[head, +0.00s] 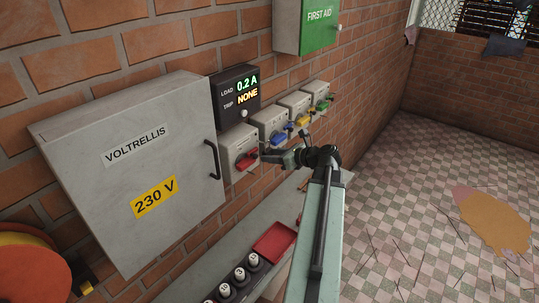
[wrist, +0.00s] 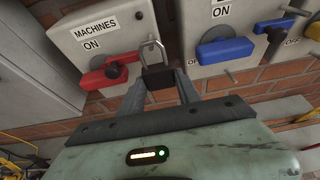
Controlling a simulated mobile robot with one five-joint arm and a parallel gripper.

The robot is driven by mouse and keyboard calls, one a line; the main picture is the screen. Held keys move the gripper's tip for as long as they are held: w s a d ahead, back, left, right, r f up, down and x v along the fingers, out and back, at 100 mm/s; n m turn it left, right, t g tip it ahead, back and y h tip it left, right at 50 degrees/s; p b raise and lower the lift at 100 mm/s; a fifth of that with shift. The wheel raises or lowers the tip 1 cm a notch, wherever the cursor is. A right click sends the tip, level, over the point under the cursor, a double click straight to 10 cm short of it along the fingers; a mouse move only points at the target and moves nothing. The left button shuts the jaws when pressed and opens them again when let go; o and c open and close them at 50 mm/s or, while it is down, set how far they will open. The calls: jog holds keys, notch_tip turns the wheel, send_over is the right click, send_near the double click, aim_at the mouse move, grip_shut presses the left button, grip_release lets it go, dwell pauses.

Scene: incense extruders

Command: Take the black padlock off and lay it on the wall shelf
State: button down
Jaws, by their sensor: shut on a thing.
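The black padlock (wrist: 159,77) is between the two fingers of my gripper (wrist: 161,82) in the wrist view. Its silver shackle (wrist: 152,50) points up towards the lower right of the MACHINES switch box (wrist: 100,38). I cannot tell whether the shackle still passes through anything on the box. In the head view my gripper (head: 266,154) is right next to the red handle (head: 246,160), and the padlock is too small to make out. The grey wall shelf (head: 258,218) runs below the switch boxes.
A red tray (head: 275,240) and several numbered round pieces (head: 239,274) occupy the shelf. A blue-handled switch box (head: 270,124) is close on the right. The grey VOLTRELLIS cabinet (head: 110,190) stands out on the left. A load display (head: 236,94) sits above.

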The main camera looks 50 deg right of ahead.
jog(key=shift+s+d+r, duration=0.15)
jog(key=shift+s, duration=1.45)
